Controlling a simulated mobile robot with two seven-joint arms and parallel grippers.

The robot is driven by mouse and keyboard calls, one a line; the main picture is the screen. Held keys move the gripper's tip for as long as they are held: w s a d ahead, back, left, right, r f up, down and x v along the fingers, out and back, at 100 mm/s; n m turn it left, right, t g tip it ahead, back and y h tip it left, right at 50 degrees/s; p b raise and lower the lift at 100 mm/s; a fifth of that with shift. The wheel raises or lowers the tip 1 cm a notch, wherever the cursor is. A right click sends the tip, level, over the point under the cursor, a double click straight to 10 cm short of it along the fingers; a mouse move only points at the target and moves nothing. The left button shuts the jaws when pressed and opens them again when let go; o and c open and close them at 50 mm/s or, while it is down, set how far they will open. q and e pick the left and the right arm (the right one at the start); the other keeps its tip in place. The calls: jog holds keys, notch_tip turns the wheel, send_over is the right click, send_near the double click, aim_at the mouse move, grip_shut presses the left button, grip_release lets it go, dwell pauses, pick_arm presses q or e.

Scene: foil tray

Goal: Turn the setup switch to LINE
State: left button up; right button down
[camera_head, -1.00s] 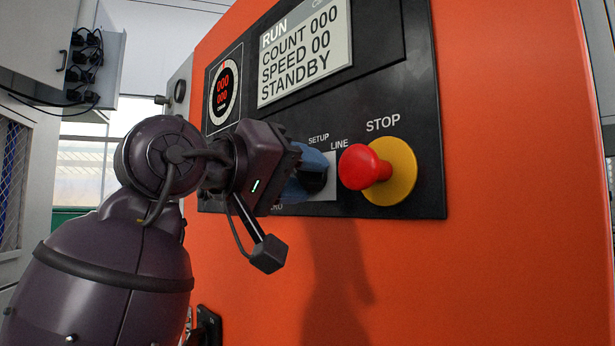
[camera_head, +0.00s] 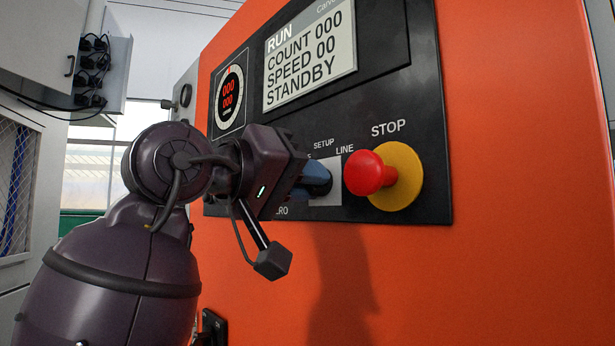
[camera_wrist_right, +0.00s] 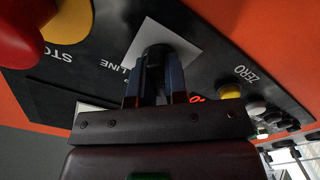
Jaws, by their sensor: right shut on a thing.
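The setup switch is a dark knob (camera_wrist_right: 156,50) on a light square plate (camera_head: 334,172) in the black control panel, with the labels SETUP and LINE near it. My right gripper (camera_head: 318,183) is at the knob with its blue fingers. In the right wrist view the gripper (camera_wrist_right: 157,80) has its two fingers on either side of the knob, shut on it. The fingers hide most of the knob in the head view, so I cannot read its setting. My left gripper is not in view.
The red STOP button (camera_head: 366,173) on its yellow base (camera_head: 406,178) sticks out just right of the switch. The display (camera_head: 309,52) above reads RUN, COUNT 000, SPEED 00, STANDBY. The orange cabinet front (camera_head: 510,180) is clear around the panel.

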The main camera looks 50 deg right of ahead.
jog(key=shift+s+r+m+p, duration=0.15)
jog(key=shift+m+p, duration=0.25)
jog(key=shift+m, duration=0.5)
jog(key=m+p, duration=0.1)
jog(key=m, duration=1.1)
jog(key=shift+m+b, duration=0.3)
jog(key=shift+m, duration=1.3)
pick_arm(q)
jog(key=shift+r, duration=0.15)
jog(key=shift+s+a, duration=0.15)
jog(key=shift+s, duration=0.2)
pick_arm(e)
jog(key=shift+s+m, duration=0.1)
jog(key=shift+m, duration=0.3)
